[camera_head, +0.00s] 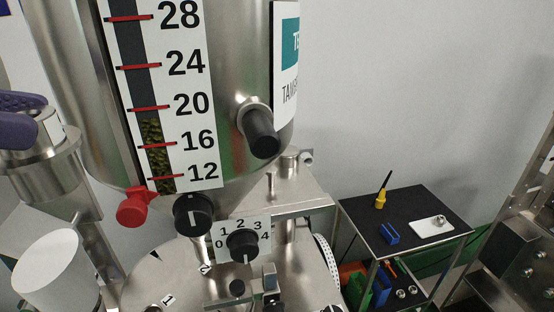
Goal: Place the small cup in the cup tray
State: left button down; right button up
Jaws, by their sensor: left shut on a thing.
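My left gripper (42,120) shows as purple fingers at the left edge, cut off by the frame. It is shut at the rim of a silver cup-like piece (45,180); I cannot tell for certain that this is the small cup. A white tray (422,231) lies on the black top of the side table at right, with a small silver round piece (439,220) on it. I cannot tell for certain that it is the cup tray. My right gripper is not in view.
A large steel hopper (240,60) with a number scale and black knobs fills the middle left. The black side table (385,207) also holds a yellow piece with a dark handle (381,199) and a blue block (390,234). Bins (381,288) stand below. Steel machinery (515,250) stands at far right.

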aim_at(424, 229)
jog(key=i+l, duration=0.2)
jog(key=l, duration=0.2)
jog(key=i+l, duration=0.2)
jog(key=l, duration=0.15)
jog(key=i+l, duration=0.2)
jog(key=l, duration=0.2)
jog(key=i+l, duration=0.2)
jog(key=l, duration=0.15)
jog(key=i+l, duration=0.2)
jog(key=l, duration=0.2)
jog(key=i+l, duration=0.3)
jog(key=l, duration=0.15)
jog(key=i+l, duration=0.65)
jog(key=l, duration=0.25)
jog(key=l+z, duration=0.05)
